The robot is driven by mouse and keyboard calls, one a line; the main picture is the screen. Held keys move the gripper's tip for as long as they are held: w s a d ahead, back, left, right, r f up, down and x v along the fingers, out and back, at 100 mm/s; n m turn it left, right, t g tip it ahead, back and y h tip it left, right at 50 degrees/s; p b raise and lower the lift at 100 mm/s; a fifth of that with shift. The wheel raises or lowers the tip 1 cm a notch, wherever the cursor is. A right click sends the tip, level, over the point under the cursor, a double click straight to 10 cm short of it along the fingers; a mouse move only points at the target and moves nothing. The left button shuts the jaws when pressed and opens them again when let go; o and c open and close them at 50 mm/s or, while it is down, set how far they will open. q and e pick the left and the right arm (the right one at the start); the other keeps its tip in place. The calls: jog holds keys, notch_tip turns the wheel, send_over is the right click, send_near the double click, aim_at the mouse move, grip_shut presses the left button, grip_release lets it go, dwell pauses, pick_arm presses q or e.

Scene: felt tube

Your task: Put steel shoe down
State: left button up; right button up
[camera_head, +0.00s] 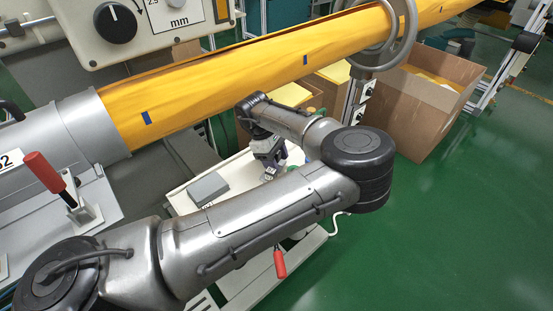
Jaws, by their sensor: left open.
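A grey block (207,188), which looks like the steel shoe, lies on a white cart top (237,172) below the yellow tube. My left gripper (270,174) points down over the cart top, to the right of the block and apart from it. It is open and I see nothing held in it. My left forearm hides the front part of the cart. My right gripper does not show.
A yellow felt tube (240,78) runs diagonally above the cart, through a metal ring (393,45). A red-handled clamp (46,173) stands at left. A cardboard box (421,108) stands at right. The green floor at lower right is clear.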

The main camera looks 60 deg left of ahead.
pick_arm(q)
jog(key=p+v, duration=0.6)
jog(key=v, duration=0.5)
jog(key=shift+r, duration=0.3)
jog(key=shift+o, duration=0.8)
jog(key=shift+s+a+r, duration=0.1)
jog(key=shift+r, duration=0.2)
